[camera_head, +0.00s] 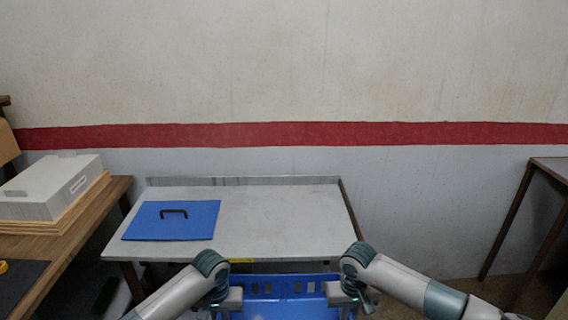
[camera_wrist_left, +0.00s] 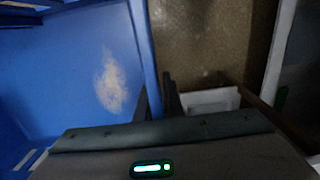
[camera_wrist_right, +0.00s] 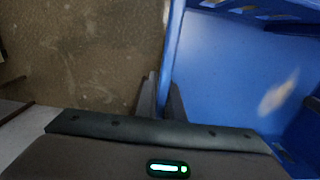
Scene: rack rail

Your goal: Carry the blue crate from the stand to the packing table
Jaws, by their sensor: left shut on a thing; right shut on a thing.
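The blue crate (camera_head: 290,285) shows at the bottom centre of the head view, between my two grippers, with slots in its far wall. My left gripper (camera_head: 232,298) is shut on its left wall; the left wrist view shows the fingers (camera_wrist_left: 158,100) at the crate wall (camera_wrist_left: 145,50). My right gripper (camera_head: 342,292) is shut on its right wall; the right wrist view shows the fingers (camera_wrist_right: 160,98) at the crate wall (camera_wrist_right: 172,45). Both wrist views show floor outside the crate walls. A grey-topped table (camera_head: 275,215) stands just beyond the crate. The crate's near part is out of view.
A blue panel with a black handle (camera_head: 170,220) lies on the grey table's left part; its right part is clear. A wooden table (camera_head: 95,205) with a white box (camera_head: 50,187) stands at left. Another table (camera_head: 550,170) stands at right. A wall closes the back.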

